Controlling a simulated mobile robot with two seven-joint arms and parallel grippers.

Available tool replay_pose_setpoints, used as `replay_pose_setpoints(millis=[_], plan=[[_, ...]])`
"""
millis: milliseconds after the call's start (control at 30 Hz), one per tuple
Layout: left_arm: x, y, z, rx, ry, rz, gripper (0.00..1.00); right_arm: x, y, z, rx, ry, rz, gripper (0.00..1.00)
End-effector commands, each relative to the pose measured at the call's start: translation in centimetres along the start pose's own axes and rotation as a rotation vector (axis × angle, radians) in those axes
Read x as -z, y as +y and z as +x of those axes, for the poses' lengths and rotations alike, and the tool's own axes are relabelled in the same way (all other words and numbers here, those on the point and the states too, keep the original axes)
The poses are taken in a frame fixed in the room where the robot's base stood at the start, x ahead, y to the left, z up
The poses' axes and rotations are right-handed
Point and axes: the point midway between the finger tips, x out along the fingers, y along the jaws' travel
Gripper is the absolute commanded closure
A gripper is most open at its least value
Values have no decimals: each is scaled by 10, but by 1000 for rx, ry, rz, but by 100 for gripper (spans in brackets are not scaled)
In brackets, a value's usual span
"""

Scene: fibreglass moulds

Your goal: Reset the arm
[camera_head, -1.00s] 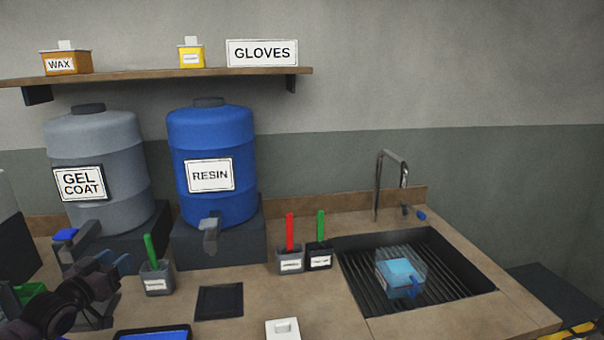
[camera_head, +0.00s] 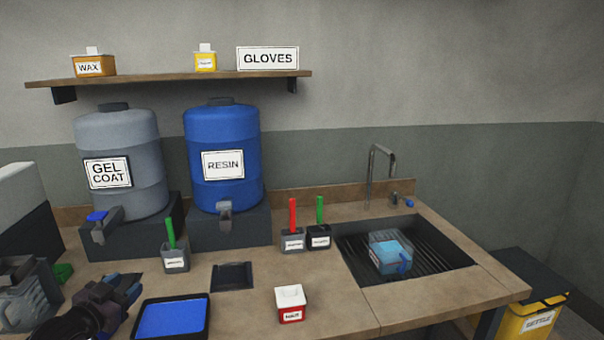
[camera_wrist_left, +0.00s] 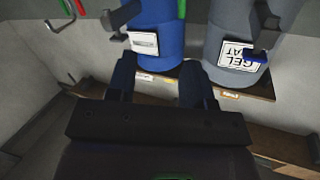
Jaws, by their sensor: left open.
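My left gripper (camera_head: 124,289) is low at the left in the head view, over the counter and just left of the blue tray (camera_head: 172,318). Its fingers also show in the left wrist view (camera_wrist_left: 158,82), apart with nothing between them. That view is upside down, with the blue resin drum (camera_wrist_left: 155,40) and the grey gel coat drum (camera_wrist_left: 232,50) beyond the fingers. My right gripper does not show in either view.
The resin drum (camera_head: 222,165) and gel coat drum (camera_head: 118,165) stand at the back. Cups with red and green handles (camera_head: 293,240) stand near the sink (camera_head: 440,262), which holds a clear blue container (camera_head: 388,255). A red-and-white box (camera_head: 290,304) sits at the front. A yellow bin (camera_head: 535,318) stands right.

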Motion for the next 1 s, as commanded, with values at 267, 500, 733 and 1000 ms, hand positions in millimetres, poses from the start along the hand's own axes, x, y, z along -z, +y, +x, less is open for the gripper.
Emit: replay_pose_setpoints(millis=[267,500,733,1000], plan=[[-67,82,-50,-8,-122,29,53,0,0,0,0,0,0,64],[-129,164,-127,12,-274,-36,53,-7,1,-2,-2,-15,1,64],[-168,219,-199,54,-405,-176,53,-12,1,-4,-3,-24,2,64],[-192,236,-237,71,-485,-232,53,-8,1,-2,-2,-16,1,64]])
